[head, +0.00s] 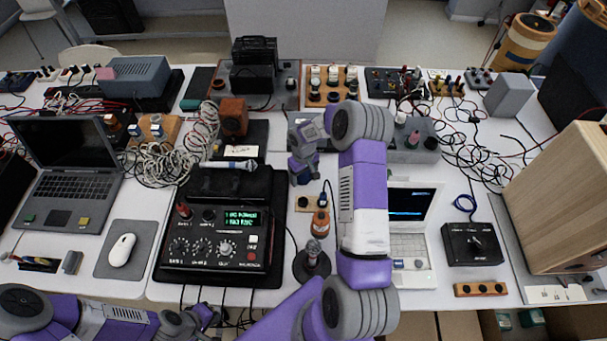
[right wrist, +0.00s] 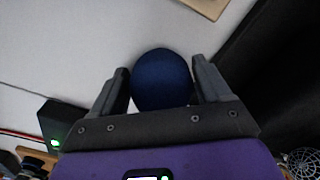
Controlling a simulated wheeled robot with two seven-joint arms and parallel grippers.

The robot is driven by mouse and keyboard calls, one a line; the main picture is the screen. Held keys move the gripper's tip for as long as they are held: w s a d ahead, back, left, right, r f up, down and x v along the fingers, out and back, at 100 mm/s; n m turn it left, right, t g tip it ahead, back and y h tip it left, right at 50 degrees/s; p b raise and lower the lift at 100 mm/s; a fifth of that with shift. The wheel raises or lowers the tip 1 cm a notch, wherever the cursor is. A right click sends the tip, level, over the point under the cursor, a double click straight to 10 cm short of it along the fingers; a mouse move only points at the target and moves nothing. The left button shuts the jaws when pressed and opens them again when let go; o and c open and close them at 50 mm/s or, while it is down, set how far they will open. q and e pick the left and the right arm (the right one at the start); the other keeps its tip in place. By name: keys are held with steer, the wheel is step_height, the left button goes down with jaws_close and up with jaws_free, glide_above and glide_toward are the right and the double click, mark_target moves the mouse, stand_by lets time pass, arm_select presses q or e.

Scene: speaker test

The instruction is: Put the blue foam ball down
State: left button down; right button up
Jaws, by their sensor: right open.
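The blue foam ball (right wrist: 161,80) is dark blue and round. In the right wrist view it sits between the two fingers of my right gripper (right wrist: 161,88). The jaws are open, with a finger close on either side of the ball. In the head view my right gripper (head: 302,176) is over the middle of the table, and I cannot make out the ball there. My left gripper (head: 203,318) is low at the table's front edge, away from the ball; its jaws are too unclear to read.
A black mixer (head: 215,232) stands left of my right gripper. A white laptop (head: 408,260) lies to the right. Loose cables (head: 200,140) crowd the back.

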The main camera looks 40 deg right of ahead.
steer(key=shift+r, duration=0.25)
step_height(320, 180, up, 12)
steer(key=shift+f+p, duration=0.1)
steer(key=shift+p, duration=0.85)
